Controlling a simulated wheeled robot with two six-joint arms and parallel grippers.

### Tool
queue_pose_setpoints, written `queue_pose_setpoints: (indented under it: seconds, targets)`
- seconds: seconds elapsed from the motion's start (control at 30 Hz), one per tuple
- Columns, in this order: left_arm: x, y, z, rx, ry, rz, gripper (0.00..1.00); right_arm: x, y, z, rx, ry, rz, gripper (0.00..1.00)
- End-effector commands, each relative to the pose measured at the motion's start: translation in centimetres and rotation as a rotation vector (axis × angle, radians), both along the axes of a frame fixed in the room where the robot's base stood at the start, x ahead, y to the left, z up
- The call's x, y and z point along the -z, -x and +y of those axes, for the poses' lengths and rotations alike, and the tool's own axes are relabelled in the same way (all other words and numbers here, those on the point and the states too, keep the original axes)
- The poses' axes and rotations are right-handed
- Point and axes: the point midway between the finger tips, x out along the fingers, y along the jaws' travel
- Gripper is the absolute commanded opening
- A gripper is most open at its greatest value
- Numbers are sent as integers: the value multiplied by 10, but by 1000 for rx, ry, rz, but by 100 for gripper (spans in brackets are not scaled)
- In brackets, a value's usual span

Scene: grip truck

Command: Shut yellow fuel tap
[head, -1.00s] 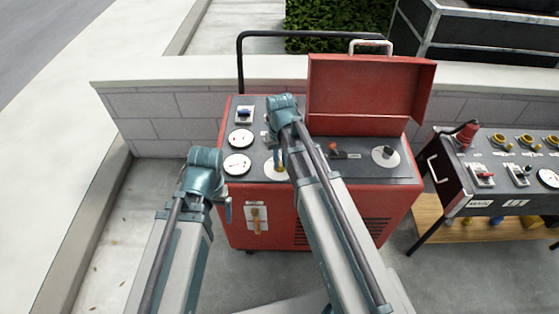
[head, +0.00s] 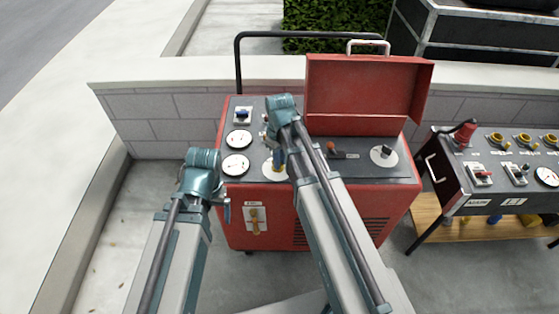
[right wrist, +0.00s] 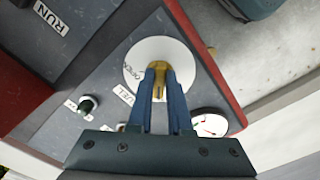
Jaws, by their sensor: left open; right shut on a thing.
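The yellow fuel tap (right wrist: 157,76) stands on a white round plate (right wrist: 165,52) with lettering at its left edge, beside a label reading FUEL. My right gripper (right wrist: 162,88) is shut on the tap, its blue fingers either side of it. In the head view the plate (head: 269,173) shows on top of the red machine (head: 235,206), with yellow at the tips of my right gripper (head: 278,162). My right arm hides part of the panel there. My left gripper (head: 227,212) is open and empty in front of the machine's left side.
A raised red lid (head: 355,90) stands behind. An orange-brown handle (head: 255,222) is on the front. A black control table (head: 480,180) stands at right.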

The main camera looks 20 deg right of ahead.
Motion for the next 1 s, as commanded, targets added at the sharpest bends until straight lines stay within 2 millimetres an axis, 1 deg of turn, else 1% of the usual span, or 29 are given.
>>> queue_pose_setpoints:
  seconds: [0.37, 0.4, 0.47, 0.5, 0.57, 0.87, 1.0]
  targets:
    - [0, 0, 0, 0, 0, 0, 88, 0, 0, 0, -4, 0, 0, 0]
    - [0, 0, 0, 0, 0, 0, 88, 0, 0, 0, -4, 0, 0, 19]
    - [0, 0, 0, 0, 0, 0, 88, 0, 0, 0, -4, 0, 0, 30]
    - [0, 0, 0, 0, 0, 0, 88, 0, 0, 0, -4, 0, 0, 37]
    - [0, 0, 0, 0, 0, 0, 88, 0, 0, 0, -4, 0, 0, 48]
    - [0, 0, 0, 0, 0, 0, 88, 0, 0, 0, -3, 0, 0, 48]
    - [-5, 0, 0, 0, 0, 0, 88, -4, 0, 0, -3, 0, 0, 48]
